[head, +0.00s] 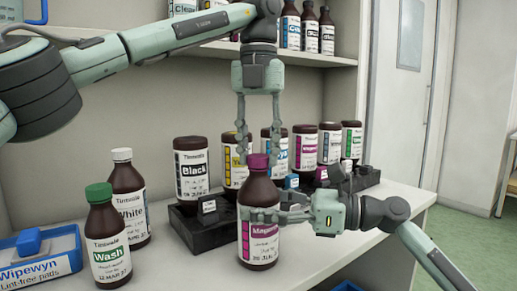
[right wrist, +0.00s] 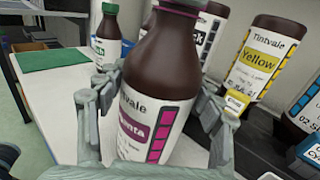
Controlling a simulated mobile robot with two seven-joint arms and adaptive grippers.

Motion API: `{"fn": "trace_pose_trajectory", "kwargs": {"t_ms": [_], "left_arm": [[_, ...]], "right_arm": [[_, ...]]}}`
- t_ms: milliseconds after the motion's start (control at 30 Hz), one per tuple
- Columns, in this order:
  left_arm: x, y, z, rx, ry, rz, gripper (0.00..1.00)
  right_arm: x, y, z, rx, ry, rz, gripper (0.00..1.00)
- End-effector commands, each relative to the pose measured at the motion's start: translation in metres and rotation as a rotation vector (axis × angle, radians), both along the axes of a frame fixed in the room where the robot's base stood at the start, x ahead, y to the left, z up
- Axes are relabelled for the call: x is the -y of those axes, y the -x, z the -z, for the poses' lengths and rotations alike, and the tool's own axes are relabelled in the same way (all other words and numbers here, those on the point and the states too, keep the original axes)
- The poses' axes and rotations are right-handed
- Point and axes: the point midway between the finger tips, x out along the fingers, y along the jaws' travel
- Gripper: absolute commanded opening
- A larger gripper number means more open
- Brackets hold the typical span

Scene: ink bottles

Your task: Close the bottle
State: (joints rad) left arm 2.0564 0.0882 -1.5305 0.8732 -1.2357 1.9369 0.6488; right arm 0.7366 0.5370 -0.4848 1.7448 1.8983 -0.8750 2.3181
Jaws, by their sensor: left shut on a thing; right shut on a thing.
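A brown bottle with a magenta label (head: 258,225) stands upright near the front of the white counter. A magenta cap (head: 258,162) sits at the top of its neck; I cannot tell how tightly. My left gripper (head: 258,150) points straight down from above, its fingers on either side of the cap, shut on it. My right gripper (head: 262,215) comes from the right and is shut around the bottle's body. The right wrist view shows the bottle (right wrist: 155,85) between both fingers, with its top cut off by the frame edge.
Green-capped Wash (head: 108,240) and white-capped White (head: 130,200) bottles stand at left, near a blue wipes box (head: 42,262). More bottles stand on the shelf (head: 320,58) above.

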Motion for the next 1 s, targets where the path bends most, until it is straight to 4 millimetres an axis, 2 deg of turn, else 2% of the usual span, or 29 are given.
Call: {"fn": "trace_pose_trajectory", "kwargs": {"t_ms": [200, 400, 467, 600, 633, 800, 1000], "left_arm": [[0.0001, 0.0001, 0.001, -0.001, 0.001, 0.572, 0.0], [0.0002, 0.0, 0.001, -0.001, 0.001, 1.034, 0.0], [0.0, 0.0, 0.001, -0.001, 0.0, 1.127, 0.0], [-0.0002, 0.0, 0.0008, 0.0, -0.001, 1.124, 0.0], [-0.0001, 0.0, 0.0008, 0.0, -0.001, 1.124, 0.35], [-0.0001, 0.0, 0.0007, 0.0, -0.001, 1.123, 0.56], [-0.0002, 0.0, 0.0006, 0.0, -0.001, 1.122, 0.58]], "right_arm": [[0.0001, 0.0, 0.0004, 0.0, 0.001, 0.0, 0.0], [0.0001, 0.0, 0.0004, 0.0, 0.001, 0.0, 0.0], [0.0001, 0.0, 0.0004, 0.0, 0.001, 0.0, 0.0], [0.0001, 0.0, 0.0004, 0.0, 0.001, 0.0, 0.0], [0.0001, 0.0, 0.0004, 0.0, 0.001, 0.0, 0.0], [0.0001, 0.0, 0.0004, 0.0, 0.001, 0.0, 0.0], [0.0001, 0.0, 0.0004, 0.0, 0.001, 0.0, 0.0]]}}
